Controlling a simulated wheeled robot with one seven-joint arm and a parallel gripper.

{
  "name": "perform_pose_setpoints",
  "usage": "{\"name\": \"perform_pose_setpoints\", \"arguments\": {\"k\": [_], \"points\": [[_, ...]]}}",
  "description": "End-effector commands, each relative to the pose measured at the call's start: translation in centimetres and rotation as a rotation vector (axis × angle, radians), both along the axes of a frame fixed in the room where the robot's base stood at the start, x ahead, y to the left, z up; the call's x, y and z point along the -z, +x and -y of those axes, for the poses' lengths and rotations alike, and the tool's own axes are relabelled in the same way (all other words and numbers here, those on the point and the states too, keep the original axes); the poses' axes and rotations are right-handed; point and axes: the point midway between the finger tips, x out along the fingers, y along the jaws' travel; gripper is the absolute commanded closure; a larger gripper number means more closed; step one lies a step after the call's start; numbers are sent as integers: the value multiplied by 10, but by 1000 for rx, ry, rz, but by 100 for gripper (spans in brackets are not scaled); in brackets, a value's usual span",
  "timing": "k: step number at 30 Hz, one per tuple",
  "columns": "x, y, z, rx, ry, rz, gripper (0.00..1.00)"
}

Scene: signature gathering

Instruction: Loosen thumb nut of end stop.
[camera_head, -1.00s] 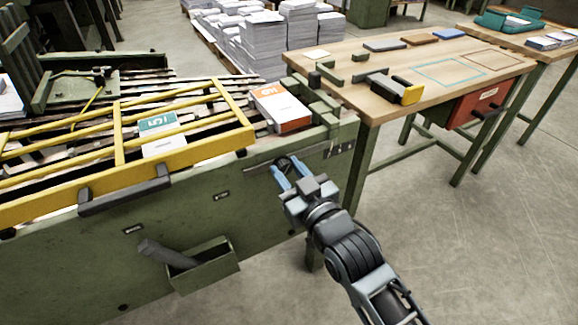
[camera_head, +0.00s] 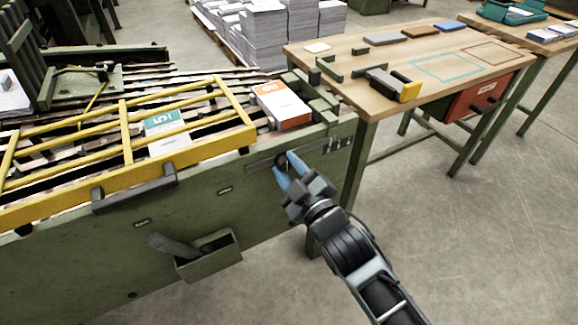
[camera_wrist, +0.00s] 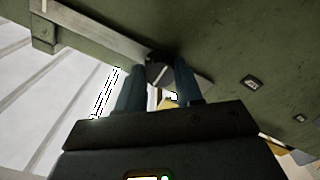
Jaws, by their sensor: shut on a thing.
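The dark thumb nut (camera_head: 281,160) sits on the slotted grey strip on the front of the green machine, below the end stop (camera_head: 318,100) at the machine's right corner. My gripper (camera_head: 285,166) reaches it from the front, with one blue finger on each side. The fingers are shut on the nut. In the wrist view the nut (camera_wrist: 157,72) shows between the two fingertips (camera_wrist: 157,75), against the strip. The fingers hide part of it.
A yellow guard frame (camera_head: 122,140) covers the slatted bed. An orange-and-white stack (camera_head: 281,104) lies beside the end stop. An open green box (camera_head: 209,256) hangs on the machine front. A wooden table (camera_head: 440,55) stands to the right.

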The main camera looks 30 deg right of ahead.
Motion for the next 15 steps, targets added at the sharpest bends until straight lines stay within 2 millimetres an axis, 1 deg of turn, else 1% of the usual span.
{"name": "perform_pose_setpoints", "arguments": {"k": [12, 13, 15], "points": [[1, 0, 0, 0, -8, -1, 95], [1, 0, 0, 0, -7, -1, 62], [1, 0, 0, 0, -7, -1, 55]]}}
